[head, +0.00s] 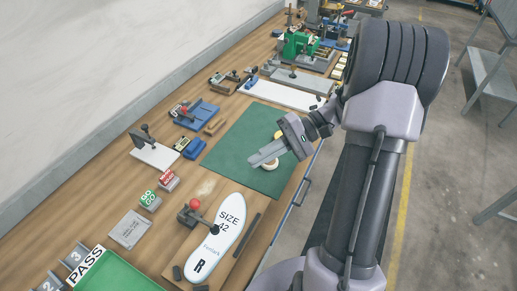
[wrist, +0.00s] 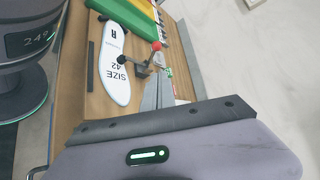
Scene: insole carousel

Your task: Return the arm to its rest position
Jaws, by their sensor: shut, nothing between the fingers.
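My gripper (head: 255,158) is shut and empty. In the head view it hangs over the front part of the green mat (head: 238,136), with its fingers pointing left. A round pale and orange item shows partly behind it, so I cannot tell what it is. In the wrist view the closed grey fingers (wrist: 158,92) point up the picture toward the workbench. My arm (head: 378,160) reaches in from the right side of the head view.
A white insole plate marked SIZE 42 (head: 216,240) lies on the wooden bench near a red-knobbed clamp (head: 193,208). A green tray (head: 112,276) is at the lower left. Blue and green fixtures (head: 300,45) stand at the far end.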

